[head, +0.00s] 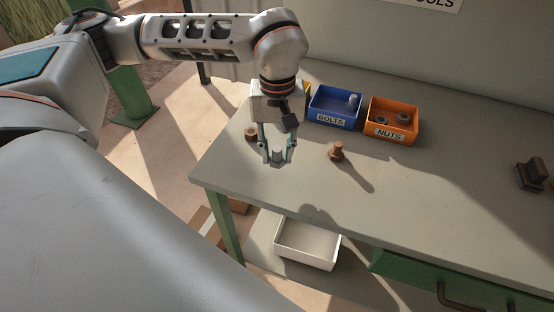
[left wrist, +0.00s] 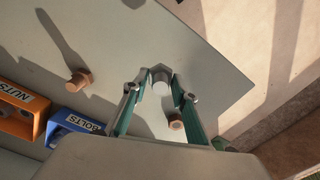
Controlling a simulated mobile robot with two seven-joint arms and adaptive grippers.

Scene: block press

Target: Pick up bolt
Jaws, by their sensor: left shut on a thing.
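My left gripper (head: 276,158) is over the near left part of the workbench, pointing down. It is shut on a grey hex-headed bolt (left wrist: 160,80), which shows between the fingertips in the left wrist view. I cannot tell whether this bolt is clear of the bench top. A rusty brown bolt (head: 337,152) stands on its head to the right of the gripper; it also shows in the left wrist view (left wrist: 79,79). A rusty nut (head: 251,134) lies just left of the gripper. My right gripper is not in view.
A blue BOLTS bin (head: 332,119) holding a pale bolt and an orange NUTS bin (head: 396,134) holding nuts stand behind. A dark object (head: 532,174) sits far right on the bench (head: 430,190). A white tray (head: 307,258) is below. The bench's middle right is clear.

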